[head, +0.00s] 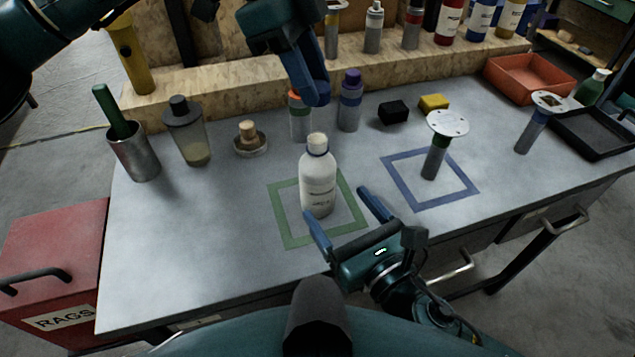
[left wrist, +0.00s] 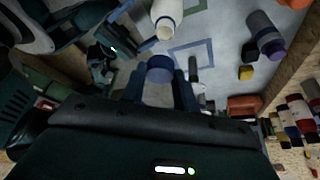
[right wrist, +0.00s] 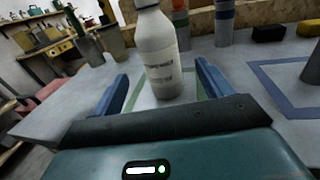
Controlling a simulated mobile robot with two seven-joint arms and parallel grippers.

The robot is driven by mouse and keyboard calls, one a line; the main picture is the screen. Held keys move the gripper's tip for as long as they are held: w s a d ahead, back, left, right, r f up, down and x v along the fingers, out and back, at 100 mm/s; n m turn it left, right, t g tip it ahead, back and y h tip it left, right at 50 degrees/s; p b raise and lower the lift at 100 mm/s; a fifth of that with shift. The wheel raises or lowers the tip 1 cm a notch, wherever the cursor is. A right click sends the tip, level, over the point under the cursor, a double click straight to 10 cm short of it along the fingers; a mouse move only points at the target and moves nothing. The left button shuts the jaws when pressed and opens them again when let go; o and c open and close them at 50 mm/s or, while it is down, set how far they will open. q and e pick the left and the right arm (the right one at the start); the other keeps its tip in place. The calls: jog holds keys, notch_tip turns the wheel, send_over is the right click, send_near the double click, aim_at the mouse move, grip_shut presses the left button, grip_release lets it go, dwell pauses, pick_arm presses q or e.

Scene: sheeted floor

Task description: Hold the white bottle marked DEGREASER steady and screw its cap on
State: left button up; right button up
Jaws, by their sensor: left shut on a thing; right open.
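The white bottle (head: 318,185) stands upright inside the green taped square (head: 284,240), its label too small to read surely. Its neck is bare and tan on top in the left wrist view (left wrist: 163,32). My left gripper (head: 315,101) is above and behind the bottle, pointing down. In the left wrist view it is shut on a round dark blue cap (left wrist: 160,68), apart from the bottle; the head view hides the cap. My right gripper (head: 335,202) is open and low in front of the bottle. In the right wrist view the bottle (right wrist: 160,55) shows between and beyond its fingers, with gaps both sides.
An orange-topped bottle (head: 300,118) and a purple-capped bottle (head: 350,105) stand behind. A metal cup (head: 133,152), a lidded jar (head: 188,135) and a small dish (head: 250,147) are left. A flat-topped post (head: 435,158) stands in the blue taped square. The table's front left is clear.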

jog(key=x, duration=0.8)
jog(key=shift+c, duration=0.6)
jog(key=c, duration=1.3)
pick_arm(q)
send_over(311, 136)
jog(key=shift+f, duration=2.45)
pick_arm(e)
jog(key=shift+c, duration=0.3)
